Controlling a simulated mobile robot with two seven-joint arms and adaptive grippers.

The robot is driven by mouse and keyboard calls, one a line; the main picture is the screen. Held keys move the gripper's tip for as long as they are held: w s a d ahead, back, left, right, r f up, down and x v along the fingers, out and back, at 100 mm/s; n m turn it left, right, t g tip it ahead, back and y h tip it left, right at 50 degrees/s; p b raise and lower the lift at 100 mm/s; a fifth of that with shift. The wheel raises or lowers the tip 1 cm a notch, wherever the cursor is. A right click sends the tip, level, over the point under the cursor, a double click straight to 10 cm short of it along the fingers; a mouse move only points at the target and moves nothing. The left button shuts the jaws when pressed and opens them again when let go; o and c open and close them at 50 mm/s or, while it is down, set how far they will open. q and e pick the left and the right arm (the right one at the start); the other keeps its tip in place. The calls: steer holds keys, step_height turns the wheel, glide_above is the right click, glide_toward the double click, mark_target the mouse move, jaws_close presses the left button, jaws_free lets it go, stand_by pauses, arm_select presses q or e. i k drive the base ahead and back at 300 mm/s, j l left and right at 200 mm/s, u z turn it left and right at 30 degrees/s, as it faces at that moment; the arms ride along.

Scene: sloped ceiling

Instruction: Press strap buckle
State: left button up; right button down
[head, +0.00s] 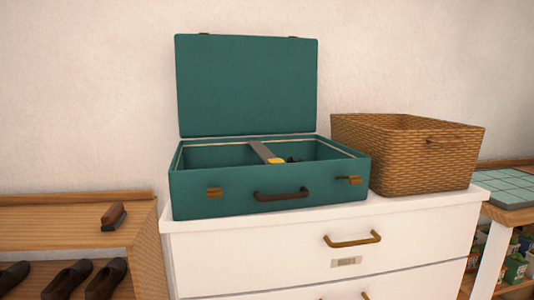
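A teal suitcase (225,190) lies on the white chest of drawers with its lid (247,85) raised upright at the back. A brown-grey strap (262,149) runs across the inside from the back toward the front. A yellow buckle piece (276,161) sits at its near end, with a small dark part (293,159) just right of it. I cannot tell whether the two are joined. The front wall hides the bottom of the case. Neither of my grippers is in view.
A wicker basket (430,165) stands close to the right of the suitcase on the white chest of drawers (210,255). At left, a wooden shoe rack (40,216) holds a brush (113,216) and dark shoes. A tiled table (500,182) stands at far right.

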mark_target(279, 161)
steer(key=i+l+u, duration=0.45)
steer(key=i+l, duration=0.3)
steer(key=i, duration=0.05)
